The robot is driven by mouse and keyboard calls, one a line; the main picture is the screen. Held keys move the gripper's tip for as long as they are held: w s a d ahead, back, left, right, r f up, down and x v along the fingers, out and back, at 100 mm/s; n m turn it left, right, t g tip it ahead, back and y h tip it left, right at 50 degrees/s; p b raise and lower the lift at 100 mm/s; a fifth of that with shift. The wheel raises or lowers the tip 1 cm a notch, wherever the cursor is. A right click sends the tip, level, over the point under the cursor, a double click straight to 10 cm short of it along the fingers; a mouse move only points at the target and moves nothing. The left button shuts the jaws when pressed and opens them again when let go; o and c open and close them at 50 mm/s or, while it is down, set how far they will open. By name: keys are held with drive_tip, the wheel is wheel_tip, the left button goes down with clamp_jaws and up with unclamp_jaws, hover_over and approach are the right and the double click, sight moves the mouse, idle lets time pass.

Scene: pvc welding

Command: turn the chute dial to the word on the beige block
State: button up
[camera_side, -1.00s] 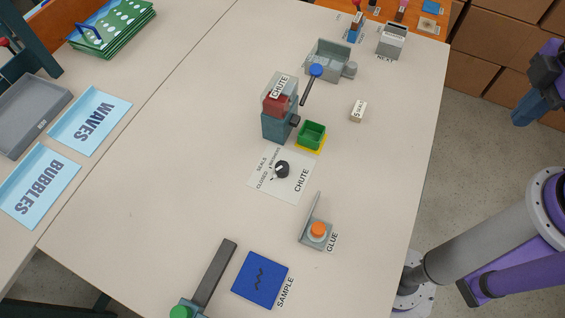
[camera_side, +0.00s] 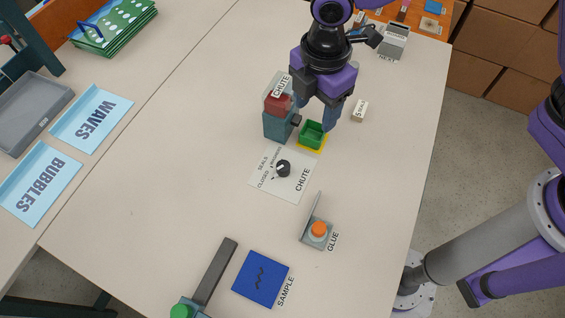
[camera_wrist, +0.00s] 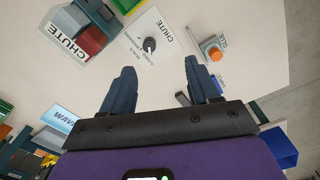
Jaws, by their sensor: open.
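The chute dial is a black knob (camera_side: 283,169) on a white card (camera_side: 290,187) marked CHUTE, with SEALS, CLOSED and a third word along its left side. I cannot tell surely which word its pointer faces. It also shows in the wrist view (camera_wrist: 149,45). The small beige block (camera_side: 359,110) lies on the table right of the green bin; its tiny label looks like SEALS. My gripper (camera_side: 313,110) is open and empty, pointing down above the green bin, apart from the dial. Its two fingers also show in the wrist view (camera_wrist: 160,80).
The chute (camera_side: 278,123) has a clear top with red inside and stands just behind the dial card. A green bin (camera_side: 313,135) on a yellow mat stands beside it. The glue stand (camera_side: 318,232) with an orange top is nearer the front. The table left of the card is clear.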

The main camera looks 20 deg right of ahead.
drive_tip(key=n, duration=0.2)
approach(282, 165)
drive_tip(key=f, duration=0.9)
drive_tip(key=shift+s+f, duration=0.2)
drive_tip(key=shift+f, duration=0.15)
drive_tip(key=c, duration=1)
drive_tip(key=shift+c, duration=0.2)
drive_tip(key=shift+m, duration=0.3)
drive_tip(key=m, duration=0.5)
drive_tip(key=shift+w+m, duration=0.1)
drive_tip(key=shift+m, duration=0.2)
drive_tip(key=m, duration=0.5)
drive_tip(key=shift+m, duration=0.4)
